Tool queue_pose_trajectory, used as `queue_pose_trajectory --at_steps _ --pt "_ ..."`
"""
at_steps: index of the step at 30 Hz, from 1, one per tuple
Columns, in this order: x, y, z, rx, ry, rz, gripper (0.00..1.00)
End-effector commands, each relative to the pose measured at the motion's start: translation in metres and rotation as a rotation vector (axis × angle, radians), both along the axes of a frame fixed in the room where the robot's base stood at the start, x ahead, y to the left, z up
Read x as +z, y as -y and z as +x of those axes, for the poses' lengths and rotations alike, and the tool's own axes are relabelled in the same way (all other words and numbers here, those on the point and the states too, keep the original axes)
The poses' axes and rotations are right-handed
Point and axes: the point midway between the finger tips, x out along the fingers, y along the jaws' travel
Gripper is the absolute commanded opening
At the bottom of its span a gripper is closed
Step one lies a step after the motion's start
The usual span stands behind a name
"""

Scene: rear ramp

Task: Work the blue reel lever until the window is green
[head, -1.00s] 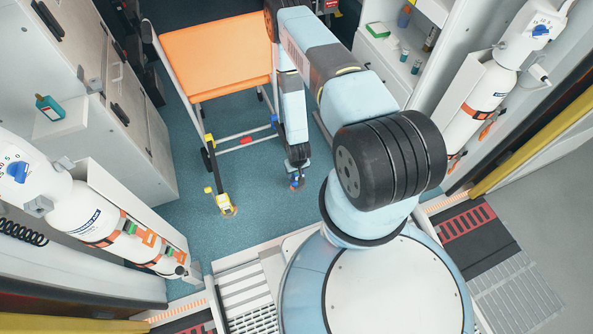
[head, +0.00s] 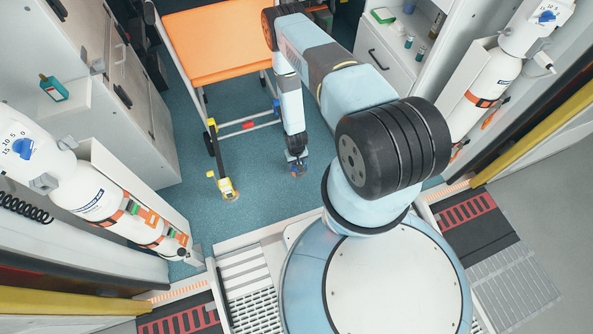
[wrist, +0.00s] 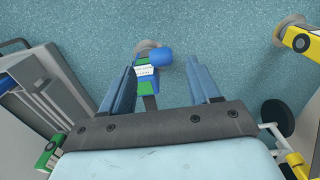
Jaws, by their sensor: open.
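The reel (wrist: 147,74), with green parts and a white label, is on the teal floor in the wrist view. Its blue lever (wrist: 163,58) sticks out at its far end, toward the right. My gripper (wrist: 160,65) is open, with one finger on each side of the reel and lever. The reel is closer to the left finger. I cannot tell whether either finger touches it. No window colour can be read for sure. In the head view my gripper (head: 297,163) points down near the floor, and the reel is mostly hidden under it.
A yellow reel (head: 226,188) stands on the floor to the left and shows at the right in the wrist view. An orange-seated wheeled frame (head: 215,45) is behind. Teal floor (head: 205,225) is clear in front.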

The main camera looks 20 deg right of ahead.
Motion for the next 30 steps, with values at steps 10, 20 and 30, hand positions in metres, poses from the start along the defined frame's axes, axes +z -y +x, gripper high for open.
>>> queue_pose_trajectory --at_steps 10,20,30 --pt "-0.054 0.001 -0.001 -0.001 -0.001 0.000 0.62" --pt "-0.080 0.001 -0.001 -0.001 -0.001 0.000 0.62" --pt "-0.082 0.000 0.000 0.000 0.000 0.000 0.62"
